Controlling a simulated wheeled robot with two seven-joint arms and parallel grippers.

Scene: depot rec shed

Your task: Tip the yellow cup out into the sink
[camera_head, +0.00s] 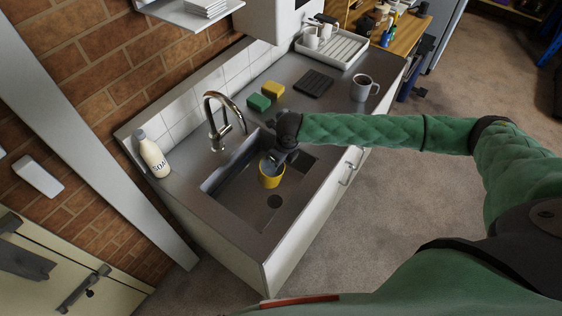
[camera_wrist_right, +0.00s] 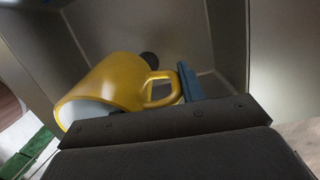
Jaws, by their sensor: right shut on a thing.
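The yellow cup (camera_head: 270,178) hangs in the sink (camera_head: 222,178), in the middle of the head view. My right gripper (camera_head: 273,160) is shut on the cup's handle. In the right wrist view the yellow cup (camera_wrist_right: 100,88) lies across the picture, its white inside showing at the lower left. One blue finger (camera_wrist_right: 189,82) shows beside the handle, and the other is hidden. A dark round drain (camera_wrist_right: 150,60) shows beyond the cup. I cannot tell whether anything is in the cup. My left gripper is not in view.
A tap (camera_head: 215,122) arches over the sink's back edge. A white bottle (camera_head: 153,155) stands to its left. A green sponge (camera_head: 258,102), a yellow sponge (camera_head: 273,90), a black mat (camera_head: 313,83) and a filled mug (camera_head: 363,88) are behind my right arm.

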